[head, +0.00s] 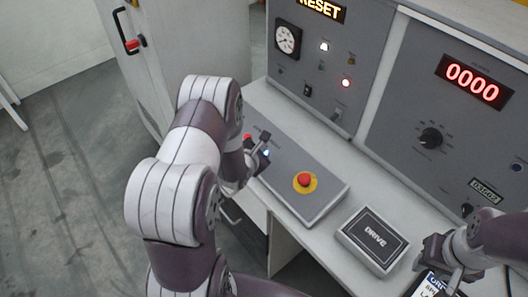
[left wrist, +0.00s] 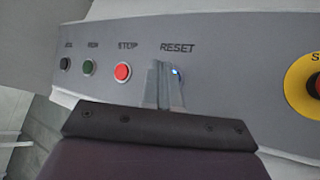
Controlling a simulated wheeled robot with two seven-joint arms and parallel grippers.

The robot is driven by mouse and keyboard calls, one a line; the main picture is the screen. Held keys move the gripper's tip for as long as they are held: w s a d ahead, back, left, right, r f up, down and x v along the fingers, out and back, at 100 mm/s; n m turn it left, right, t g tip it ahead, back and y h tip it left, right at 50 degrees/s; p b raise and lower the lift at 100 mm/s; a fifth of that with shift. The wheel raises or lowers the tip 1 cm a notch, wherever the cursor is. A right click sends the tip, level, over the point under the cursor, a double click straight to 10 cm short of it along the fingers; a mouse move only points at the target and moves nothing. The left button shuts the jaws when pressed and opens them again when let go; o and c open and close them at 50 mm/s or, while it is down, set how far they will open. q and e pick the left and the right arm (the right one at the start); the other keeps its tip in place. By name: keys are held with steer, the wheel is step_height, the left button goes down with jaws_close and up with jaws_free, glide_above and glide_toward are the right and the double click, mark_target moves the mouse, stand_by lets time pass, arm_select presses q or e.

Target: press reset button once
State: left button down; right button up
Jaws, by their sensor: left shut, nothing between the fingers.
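The reset button (left wrist: 177,72) glows blue under the RESET label on the sloped grey control box, partly hidden by my left fingers in the left wrist view. A bit of its blue light shows in the head view (head: 267,153) beside the left fingers. My left gripper (head: 262,144) is shut and empty, and shows in the left wrist view (left wrist: 164,75) with its fingertips right at the button. I cannot tell whether they touch it. My right gripper (head: 440,268) is low at the right, over a labelled card; its finger gap is not clear.
A red stop button (left wrist: 123,72), a green button (left wrist: 89,68) and a black button (left wrist: 65,64) line up left of reset. A red emergency stop (head: 304,180) on yellow sits to the right. A DRIVE box (head: 372,240) lies on the desk. The display reads RESET (head: 320,9).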

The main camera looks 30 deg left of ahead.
arm_select(q)
steer(key=shift+f, duration=0.15)
steer(key=shift+w+f, duration=0.15)
steer(key=shift+f, duration=0.15)
stand_by(0.3)
steer(key=shift+f+b, duration=0.35)
steer(key=shift+b, duration=0.2)
stand_by(0.6)
steer(key=shift+r+p, duration=0.75)
steer(key=shift+r, duration=0.05)
steer(key=r+p, duration=0.1)
steer(key=s+r+p, duration=0.1)
steer(key=r+p, duration=0.2)
steer(key=shift+s+a+r+p, duration=0.3)
steer(key=shift+r+p, duration=0.05)
